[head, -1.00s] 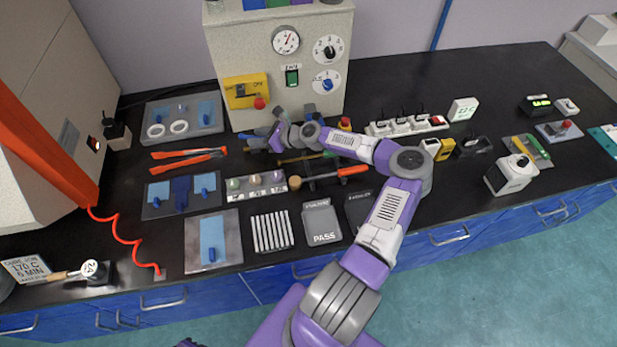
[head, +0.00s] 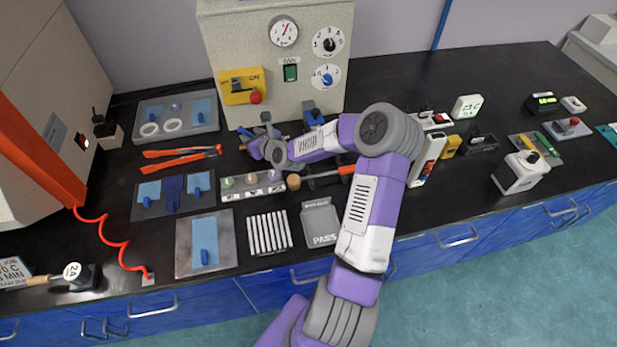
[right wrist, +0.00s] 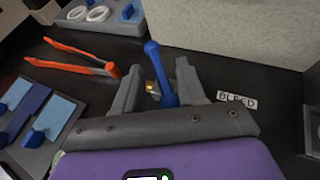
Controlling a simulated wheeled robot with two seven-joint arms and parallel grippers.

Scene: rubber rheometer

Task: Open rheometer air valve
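A valve with a blue lever (right wrist: 155,60) and a small brass-coloured part stands between the fingers of my right gripper (right wrist: 159,72) in the right wrist view. The fingers are apart, one on each side of the lever. I cannot tell whether either touches it. In the head view my right gripper (head: 248,141) is low in front of the grey instrument (head: 220,60), partly hidden by its own wrist, with a bit of blue handle (head: 244,131) beside it. A label ending in "D", apparently BLEED (right wrist: 237,100), lies right of the gripper. My left gripper is not in view.
Orange-handled pliers (head: 180,159) and a grey tray (head: 143,128) lie left of the gripper. A rack of small coloured items (head: 236,194) lies in front. Another blue-handled part (head: 312,114) stands to the right, by the instrument.

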